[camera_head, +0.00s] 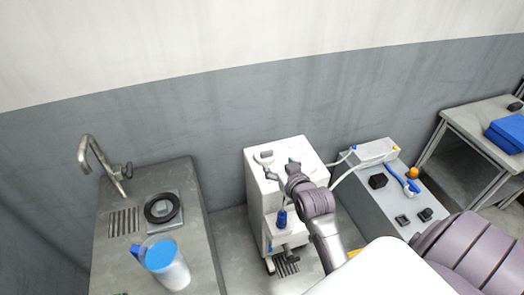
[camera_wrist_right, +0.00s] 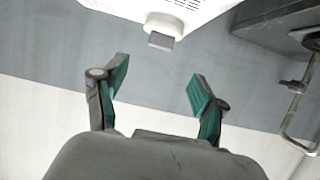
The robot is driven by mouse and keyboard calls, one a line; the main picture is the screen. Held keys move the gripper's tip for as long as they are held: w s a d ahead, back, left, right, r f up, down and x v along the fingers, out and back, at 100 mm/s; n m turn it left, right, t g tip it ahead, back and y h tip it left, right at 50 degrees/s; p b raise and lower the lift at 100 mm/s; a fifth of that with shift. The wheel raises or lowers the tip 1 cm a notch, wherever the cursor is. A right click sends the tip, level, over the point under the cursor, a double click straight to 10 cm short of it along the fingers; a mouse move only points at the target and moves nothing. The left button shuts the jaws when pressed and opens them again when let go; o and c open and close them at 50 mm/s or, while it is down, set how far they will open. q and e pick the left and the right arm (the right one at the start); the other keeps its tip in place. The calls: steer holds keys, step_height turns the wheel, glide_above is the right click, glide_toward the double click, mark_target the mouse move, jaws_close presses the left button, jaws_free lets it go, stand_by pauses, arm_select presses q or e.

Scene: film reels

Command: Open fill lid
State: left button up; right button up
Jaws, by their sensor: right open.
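The fill lid (camera_head: 265,157) is a small round white cap with a grey tab, on top of the white machine (camera_head: 254,205) in the middle of the head view. In the right wrist view the lid (camera_wrist_right: 166,25) shows at the top edge, with its grey tab pointing towards the gripper; it looks closed. My right gripper (camera_head: 281,169) is over the machine's top, close to the lid. In the right wrist view its two green-padded fingers (camera_wrist_right: 160,88) are spread wide with nothing between them, apart from the lid. My left gripper is not in view.
A steel sink counter (camera_head: 105,265) with a tap (camera_head: 92,155), a black ring (camera_head: 162,208) and a blue-lidded jug (camera_head: 168,265) stands left. A grey unit (camera_head: 375,215) with hoses and black parts stands right. A shelf with a blue box (camera_head: 508,132) is farther right.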

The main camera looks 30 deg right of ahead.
mark_target(268, 153)
steer(key=p+x, duration=0.1)
steer(key=x, duration=1.1)
steer(key=shift+f, duration=0.1)
steer(key=shift+s, duration=0.1)
jaws_close()
